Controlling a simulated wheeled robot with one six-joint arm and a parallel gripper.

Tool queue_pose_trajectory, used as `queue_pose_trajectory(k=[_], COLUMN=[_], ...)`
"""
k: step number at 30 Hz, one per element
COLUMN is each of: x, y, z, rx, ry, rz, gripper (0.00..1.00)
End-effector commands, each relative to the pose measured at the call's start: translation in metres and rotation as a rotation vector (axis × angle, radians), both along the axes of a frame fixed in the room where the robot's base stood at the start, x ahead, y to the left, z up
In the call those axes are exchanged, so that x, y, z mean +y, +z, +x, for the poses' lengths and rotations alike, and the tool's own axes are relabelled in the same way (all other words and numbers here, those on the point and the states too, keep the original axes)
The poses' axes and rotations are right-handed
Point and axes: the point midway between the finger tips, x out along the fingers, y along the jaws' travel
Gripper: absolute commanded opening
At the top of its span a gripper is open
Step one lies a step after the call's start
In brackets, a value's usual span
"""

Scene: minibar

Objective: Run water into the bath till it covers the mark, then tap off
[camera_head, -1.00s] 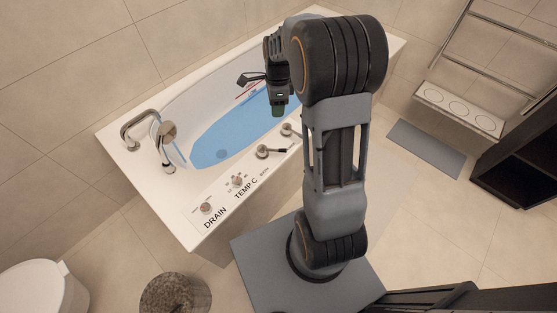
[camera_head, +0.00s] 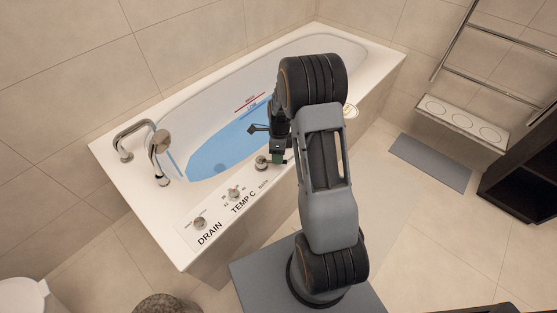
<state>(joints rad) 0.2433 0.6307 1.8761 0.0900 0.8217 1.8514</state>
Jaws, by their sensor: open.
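The white bath (camera_head: 125,175) holds blue water (camera_head: 215,155). On its far inner wall are a red mark (camera_head: 250,103) and a line just below it, near the water's edge; the lettering is too small to read surely. A curved metal spout (camera_head: 133,131) stands at the left end. A thin blue streak lies near the hand shower (camera_head: 160,143); I cannot tell if it is running water. My gripper (camera_head: 277,159) is open and low over the near rim, close beside the tap knob (camera_head: 261,162). Its lever is mostly hidden, and contact is unclear.
The TEMP C knob (camera_head: 234,194) and DRAIN knob (camera_head: 200,223) sit on the near rim, left of my gripper. A grey mat (camera_head: 430,162) lies on the floor at right, by a white ledge (camera_head: 462,122). The floor between is clear.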

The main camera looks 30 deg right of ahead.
Motion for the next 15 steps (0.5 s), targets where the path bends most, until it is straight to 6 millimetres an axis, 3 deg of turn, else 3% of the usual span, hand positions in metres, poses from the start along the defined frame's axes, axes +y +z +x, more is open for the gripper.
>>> queue_pose_trajectory(k=[6, 15], x=[0.002, 0.002], y=[-0.018, -0.022], z=[-0.003, -0.003], rx=[-0.001, -0.001], ry=[0.001, 0.0], rz=[0.0, 0.0], gripper=[0.41, 0.41])
